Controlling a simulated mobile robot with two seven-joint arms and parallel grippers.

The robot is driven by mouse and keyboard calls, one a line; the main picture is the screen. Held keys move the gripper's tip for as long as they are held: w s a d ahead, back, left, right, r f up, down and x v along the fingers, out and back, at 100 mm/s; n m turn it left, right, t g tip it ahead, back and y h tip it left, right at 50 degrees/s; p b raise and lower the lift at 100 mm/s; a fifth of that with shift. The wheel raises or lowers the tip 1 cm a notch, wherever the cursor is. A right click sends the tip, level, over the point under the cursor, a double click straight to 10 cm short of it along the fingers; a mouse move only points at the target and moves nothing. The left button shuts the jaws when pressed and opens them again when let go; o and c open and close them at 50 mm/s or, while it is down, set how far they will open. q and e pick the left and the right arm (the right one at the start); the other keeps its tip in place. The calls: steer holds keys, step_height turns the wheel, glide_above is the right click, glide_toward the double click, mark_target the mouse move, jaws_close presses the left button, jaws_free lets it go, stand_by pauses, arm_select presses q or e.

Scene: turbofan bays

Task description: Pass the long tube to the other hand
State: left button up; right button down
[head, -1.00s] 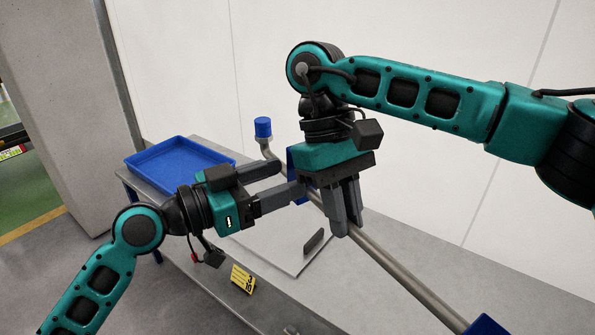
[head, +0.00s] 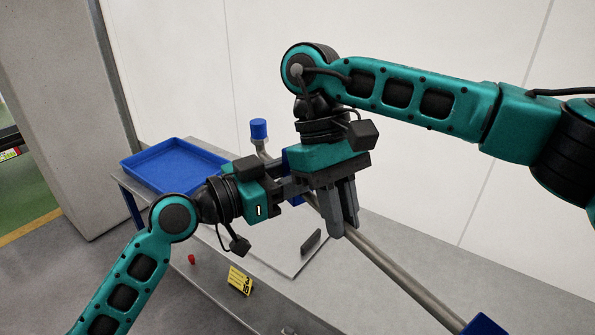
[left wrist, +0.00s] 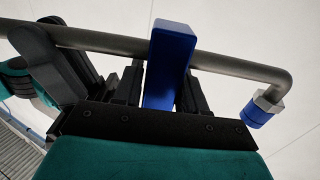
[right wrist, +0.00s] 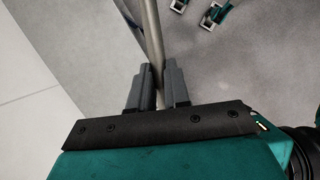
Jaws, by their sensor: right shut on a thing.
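The long tube (head: 385,262) is grey, with a bent end carrying a blue cap (head: 259,130) and blue blocks along it. My right gripper (head: 345,215) is shut on the tube, which runs between its fingers in the right wrist view (right wrist: 150,40). My left gripper (head: 292,184) is at the tube beside the right one, towards the bent end. In the left wrist view, a blue block (left wrist: 168,65) on the tube stands between the left fingers, which look open around it. The right gripper hides part of the tube in the head view.
A blue tray (head: 175,165) sits on the grey bench (head: 205,258) at the left. A dark flat piece (head: 311,241) lies on a pale panel, and a yellow sign (head: 239,280) is at the bench's front edge. A pale wall stands behind.

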arm_select(q)
steer(key=shift+s+d, duration=0.15)
steer(key=shift+d, duration=0.05)
jaws_close()
arm_select(e)
steer(key=shift+w, duration=0.1)
arm_select(q)
steer(key=shift+r, duration=0.1)
arm_select(e)
steer(key=c, duration=1.5)
jaws_free()
arm_select(q)
steer(key=shift+a, duration=0.1)
arm_select(e)
steer(key=o, duration=0.5)
steer(key=shift+r, duration=0.1)
